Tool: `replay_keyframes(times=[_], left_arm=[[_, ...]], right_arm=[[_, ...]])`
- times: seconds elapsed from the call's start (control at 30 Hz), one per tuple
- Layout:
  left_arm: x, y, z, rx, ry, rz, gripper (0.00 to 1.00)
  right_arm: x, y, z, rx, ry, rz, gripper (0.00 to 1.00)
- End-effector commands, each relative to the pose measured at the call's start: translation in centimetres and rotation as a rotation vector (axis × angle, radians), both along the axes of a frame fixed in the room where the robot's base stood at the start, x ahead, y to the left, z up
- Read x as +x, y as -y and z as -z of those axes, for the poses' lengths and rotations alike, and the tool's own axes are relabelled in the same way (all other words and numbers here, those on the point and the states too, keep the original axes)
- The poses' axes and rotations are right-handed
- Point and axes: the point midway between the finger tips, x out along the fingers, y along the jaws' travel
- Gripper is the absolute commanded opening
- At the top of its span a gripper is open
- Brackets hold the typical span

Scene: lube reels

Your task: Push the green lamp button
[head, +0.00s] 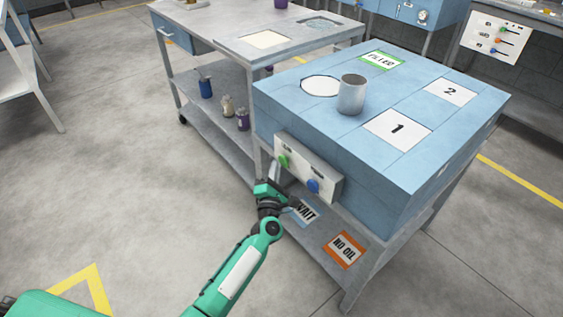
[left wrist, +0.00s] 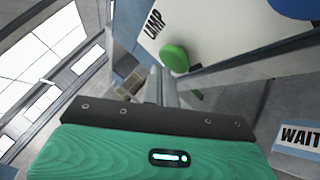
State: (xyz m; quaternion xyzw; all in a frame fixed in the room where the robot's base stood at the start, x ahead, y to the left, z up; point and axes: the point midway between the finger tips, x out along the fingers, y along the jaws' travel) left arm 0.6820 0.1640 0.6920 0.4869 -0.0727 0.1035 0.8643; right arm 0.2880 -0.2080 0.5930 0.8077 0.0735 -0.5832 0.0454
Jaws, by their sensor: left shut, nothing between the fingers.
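The green lamp button (head: 284,160) is on the left part of a white control panel (head: 300,171) on the blue cabinet's front. A blue button (head: 313,185) is to its right on the same panel. In the left wrist view the green button (left wrist: 175,58) is just beyond my fingertips, beside a label that reads like "LAMP", partly cut off. My left gripper (head: 274,172) is shut and empty, just left of and below the green button. Its fingers (left wrist: 160,84) look very close to the button; I cannot tell whether they touch. My right gripper is not in view.
A metal cup (head: 351,95) stands on the blue cabinet (head: 300,122), beside a white disc and numbered plates. Below are "WAIT" (head: 305,211) and "NO OIL" (head: 344,250) plates on a shelf. A grey cart (head: 215,130) with bottles stands left.

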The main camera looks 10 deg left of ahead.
Motion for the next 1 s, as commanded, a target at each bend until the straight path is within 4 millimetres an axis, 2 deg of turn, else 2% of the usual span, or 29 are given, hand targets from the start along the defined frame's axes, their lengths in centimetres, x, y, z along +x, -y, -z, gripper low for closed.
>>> replay_keyframes(times=[0.27, 1.0], left_arm=[[0.64, 0.5, 0.02, 0.0, 0.0, 0.0, 0.0], [0.44, 0.32, -0.11, 0.0, 0.001, -0.001, 0.0]], right_arm=[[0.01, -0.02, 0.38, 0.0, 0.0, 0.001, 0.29], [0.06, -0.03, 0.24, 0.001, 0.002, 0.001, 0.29]])
